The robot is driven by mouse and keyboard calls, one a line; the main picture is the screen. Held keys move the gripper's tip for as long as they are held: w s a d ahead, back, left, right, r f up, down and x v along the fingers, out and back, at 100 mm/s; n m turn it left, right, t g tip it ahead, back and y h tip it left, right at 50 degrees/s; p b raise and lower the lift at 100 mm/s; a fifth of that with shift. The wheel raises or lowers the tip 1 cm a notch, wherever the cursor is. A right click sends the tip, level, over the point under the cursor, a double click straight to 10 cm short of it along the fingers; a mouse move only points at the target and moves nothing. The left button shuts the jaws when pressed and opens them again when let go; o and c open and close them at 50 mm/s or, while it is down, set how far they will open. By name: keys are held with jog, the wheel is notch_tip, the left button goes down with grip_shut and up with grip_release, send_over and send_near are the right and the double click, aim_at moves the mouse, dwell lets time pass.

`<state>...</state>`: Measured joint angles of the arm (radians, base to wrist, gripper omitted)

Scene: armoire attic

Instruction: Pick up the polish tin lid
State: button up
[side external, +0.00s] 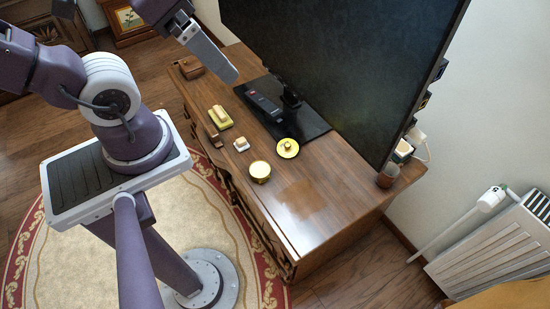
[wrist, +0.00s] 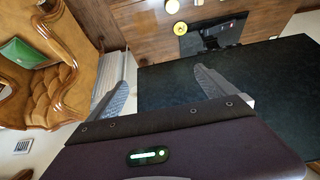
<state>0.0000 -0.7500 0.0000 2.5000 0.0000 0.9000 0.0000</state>
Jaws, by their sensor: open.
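A round yellow disc with a small raised knob (side external: 288,148), which looks like the polish tin lid, lies flat on the wooden cabinet top in front of the TV base. It also shows near the top of the wrist view (wrist: 180,28). A round yellow tin (side external: 260,171) stands apart from it, nearer the cabinet's front edge; the wrist view shows it partly at the top edge (wrist: 172,7). My gripper (side external: 231,74) is above the far left part of the cabinet, away from the disc. Its two fingers (wrist: 161,63) are spread, with nothing between them.
A large TV (side external: 335,65) rises behind the disc. A black remote (side external: 263,103) lies on its base (side external: 306,124). A yellow-green block (side external: 219,118), a small pale block (side external: 241,145) and a brown box (side external: 191,67) stand left. The cabinet top (side external: 330,205) is clear at right.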

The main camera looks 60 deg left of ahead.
notch_tip(320, 180, up, 6)
jog(key=w, duration=0.1)
jog(key=m+g+y, duration=0.1)
jog(key=m+g, duration=0.3)
jog(key=m, duration=1.3)
send_over(288, 145)
jog(key=s, duration=0.1)
jog(key=f, duration=0.2)
jog(key=shift+n, duration=0.3)
jog(key=f, duration=3.7)
jog(key=w+f, duration=0.1)
jog(key=f, duration=1.7)
jog(key=shift+a+f, duration=0.1)
jog(key=shift+f, duration=0.3)
jog(key=c, duration=1.4)
